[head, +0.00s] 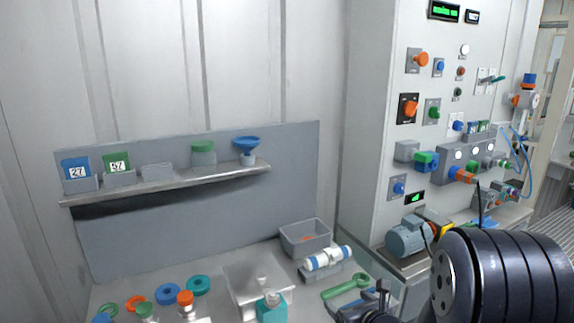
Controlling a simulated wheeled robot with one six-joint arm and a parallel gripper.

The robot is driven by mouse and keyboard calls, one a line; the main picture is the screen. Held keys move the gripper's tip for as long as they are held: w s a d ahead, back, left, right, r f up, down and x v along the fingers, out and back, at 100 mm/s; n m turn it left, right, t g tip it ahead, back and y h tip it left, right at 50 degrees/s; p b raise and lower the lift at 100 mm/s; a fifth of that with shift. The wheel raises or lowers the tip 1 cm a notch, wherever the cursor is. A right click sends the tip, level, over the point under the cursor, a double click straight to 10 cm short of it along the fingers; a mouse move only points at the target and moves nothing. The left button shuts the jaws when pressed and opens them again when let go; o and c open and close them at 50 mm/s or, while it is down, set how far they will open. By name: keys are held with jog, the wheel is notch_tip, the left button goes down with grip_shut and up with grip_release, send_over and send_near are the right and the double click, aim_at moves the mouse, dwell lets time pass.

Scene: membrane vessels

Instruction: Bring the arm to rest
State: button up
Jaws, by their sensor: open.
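My arm's large dark ribbed link fills the lower right of the head view. My gripper (365,304) shows only in part at the bottom edge, left of that link, and its jaws are open. It appears over the front right of the workbench, close to a green wrench (346,286). I see nothing held in it. The lower part of the gripper is cut off by the frame.
A grey bin (306,239) and a white-and-blue cylinder (328,258) are on the bench (225,250). Coloured rings and small vessels stand at left. A shelf (165,184) hangs behind. A control panel (440,140) and blue-grey motor (408,237) are right.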

notch_tip(320, 180, up, 6)
jog(key=a+p, duration=0.1)
jog(key=p, duration=0.4)
jog(key=shift+a+r, duration=0.1)
